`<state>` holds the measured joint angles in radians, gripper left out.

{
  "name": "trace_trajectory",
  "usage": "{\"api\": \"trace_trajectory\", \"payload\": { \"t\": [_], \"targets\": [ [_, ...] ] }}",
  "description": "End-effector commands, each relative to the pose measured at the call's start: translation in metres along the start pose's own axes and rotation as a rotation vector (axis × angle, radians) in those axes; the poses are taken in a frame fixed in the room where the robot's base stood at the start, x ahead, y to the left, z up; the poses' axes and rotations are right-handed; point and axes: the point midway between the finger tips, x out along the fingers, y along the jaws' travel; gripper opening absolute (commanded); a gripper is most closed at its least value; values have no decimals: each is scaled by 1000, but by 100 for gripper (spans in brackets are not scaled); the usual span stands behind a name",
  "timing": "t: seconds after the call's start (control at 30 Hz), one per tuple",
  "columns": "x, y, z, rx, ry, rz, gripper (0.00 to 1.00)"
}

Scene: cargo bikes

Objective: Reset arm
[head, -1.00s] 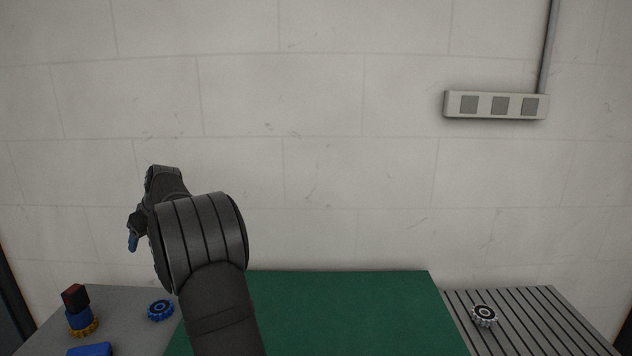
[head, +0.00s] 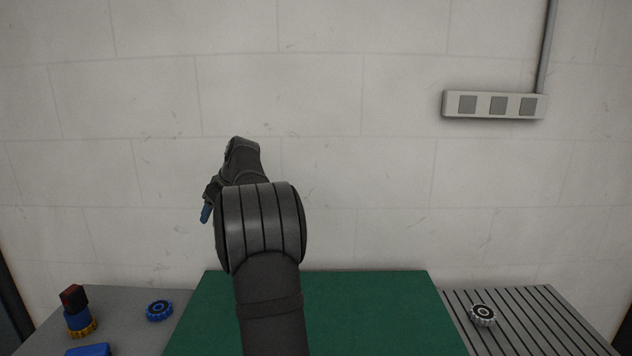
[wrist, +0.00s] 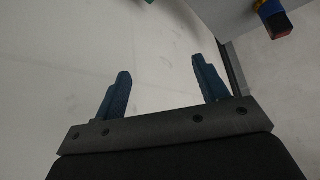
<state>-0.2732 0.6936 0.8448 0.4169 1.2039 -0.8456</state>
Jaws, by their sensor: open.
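My gripper shows in the wrist view (wrist: 160,85) with its two blue fingers spread apart and nothing between them. In the head view only a blue fingertip of my gripper (head: 206,213) shows; my arm hides the rest. The arm is raised in front of the wall, above the back left part of the green mat (head: 370,310). The gripper is apart from every object on the table.
On the grey left area stand a stack with a dark red block (head: 74,296), a blue gear-like ring (head: 159,310) and a blue block (head: 89,350). A grey toothed wheel (head: 482,315) lies on the slatted right panel (head: 545,320). A socket strip (head: 495,105) is on the wall.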

Motion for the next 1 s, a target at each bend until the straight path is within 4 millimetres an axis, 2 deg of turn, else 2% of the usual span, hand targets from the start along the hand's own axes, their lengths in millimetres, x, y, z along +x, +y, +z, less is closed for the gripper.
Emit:
{"api": "trace_trajectory", "payload": {
  "t": [0.1, 0.6, 1.0],
  "targets": [
    [-15, 18, 12, 9, 1, 7, 67],
    [-72, 82, 63, 46, 2, 31, 67],
    [-110, 131, 112, 98, 0, 65, 67]
  ]
}}
